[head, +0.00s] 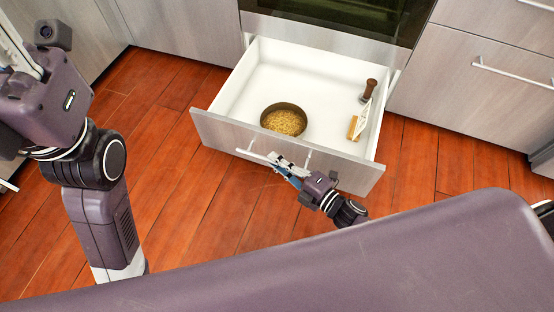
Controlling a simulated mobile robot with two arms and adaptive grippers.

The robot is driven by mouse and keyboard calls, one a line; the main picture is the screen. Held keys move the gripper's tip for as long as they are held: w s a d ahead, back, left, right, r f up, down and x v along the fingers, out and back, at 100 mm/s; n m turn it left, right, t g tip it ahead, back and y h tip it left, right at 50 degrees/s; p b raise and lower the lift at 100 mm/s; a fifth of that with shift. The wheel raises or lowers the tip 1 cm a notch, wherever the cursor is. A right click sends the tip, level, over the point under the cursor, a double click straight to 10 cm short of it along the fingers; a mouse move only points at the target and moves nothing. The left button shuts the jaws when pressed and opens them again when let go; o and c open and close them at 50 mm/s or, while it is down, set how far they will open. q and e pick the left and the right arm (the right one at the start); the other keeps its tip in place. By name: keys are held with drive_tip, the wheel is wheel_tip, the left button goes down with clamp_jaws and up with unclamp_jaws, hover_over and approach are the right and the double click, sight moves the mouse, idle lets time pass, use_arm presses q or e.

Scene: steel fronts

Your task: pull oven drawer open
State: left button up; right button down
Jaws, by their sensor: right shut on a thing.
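The oven drawer (225,131) is below the dark oven front (340,15) and stands well out from the cabinet, so its white inside shows. Its bar handle (247,155) runs along the outside of the grey front panel. My right gripper (284,166) is at this handle, shut on it near the middle of the panel. My left arm is at the left edge of the view, away from the drawer, and its fingers are not clearly visible.
In the drawer lie a round pan (284,119) with yellowish contents, a brown-topped mill (369,90) and a wooden-ended brush-like item (354,128). Grey cabinets with bar handles (510,75) flank it. The wooden floor (180,200) is bare around the drawer.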

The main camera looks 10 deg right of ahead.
drive_tip(key=shift+f, duration=0.1)
drive_tip(key=c, duration=2)
unclamp_jaws()
drive_tip(key=shift+s+d, duration=0.1)
drive_tip(key=v, duration=1.1)
drive_tip(key=shift+s+d, duration=0.2)
drive_tip(key=shift+s, duration=0.15)
